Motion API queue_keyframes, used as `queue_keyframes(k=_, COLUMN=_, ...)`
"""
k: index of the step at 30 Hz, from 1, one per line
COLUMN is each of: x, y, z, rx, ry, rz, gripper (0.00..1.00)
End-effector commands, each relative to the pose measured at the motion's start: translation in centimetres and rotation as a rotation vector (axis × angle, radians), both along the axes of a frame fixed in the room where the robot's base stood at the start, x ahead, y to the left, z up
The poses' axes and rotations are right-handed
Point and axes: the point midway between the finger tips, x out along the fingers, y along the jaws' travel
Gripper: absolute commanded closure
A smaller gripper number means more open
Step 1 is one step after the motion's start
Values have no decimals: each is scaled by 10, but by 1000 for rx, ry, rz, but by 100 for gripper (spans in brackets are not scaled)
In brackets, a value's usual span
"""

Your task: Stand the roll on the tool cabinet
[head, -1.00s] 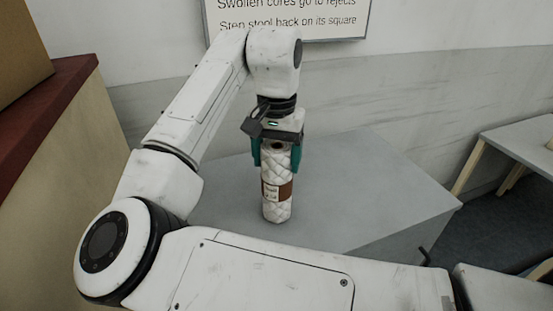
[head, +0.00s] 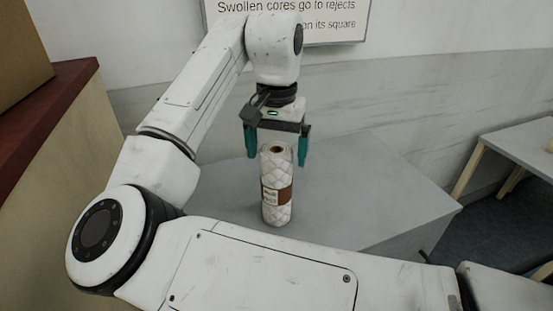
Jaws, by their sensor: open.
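The roll (head: 277,205) is white and quilted, with a brown band and a pale label around its middle. It stands upright on the grey top of the tool cabinet (head: 365,190), its dark core hole showing at the top. My gripper (head: 277,156) is above and just behind the top of the roll, with teal fingers spread wide. It is open and empty, and a gap shows between the fingers and the roll. My own arm hides the cabinet's front part.
A counter with a dark red top (head: 45,110) and a brown box (head: 20,55) stands at the left. A wall sign (head: 335,18) hangs behind my arm. A grey table (head: 515,140) stands at the right. The cabinet top is clear right of the roll.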

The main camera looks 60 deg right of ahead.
Motion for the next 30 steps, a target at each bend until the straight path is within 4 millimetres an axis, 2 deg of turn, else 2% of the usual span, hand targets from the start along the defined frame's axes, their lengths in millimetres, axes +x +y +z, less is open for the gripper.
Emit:
queue_keyframes(k=6, x=1, y=0, z=47, rx=2, ry=-6, rz=1, gripper=3)
queue_keyframes(k=13, x=1, y=0, z=82, rx=2, ry=-2, rz=1, gripper=3)
queue_keyframes(k=19, x=0, y=0, z=94, rx=1, ry=-1, rz=0, gripper=3)
queue_keyframes(k=30, x=0, y=-1, z=92, rx=-5, ry=1, rz=-2, gripper=3)
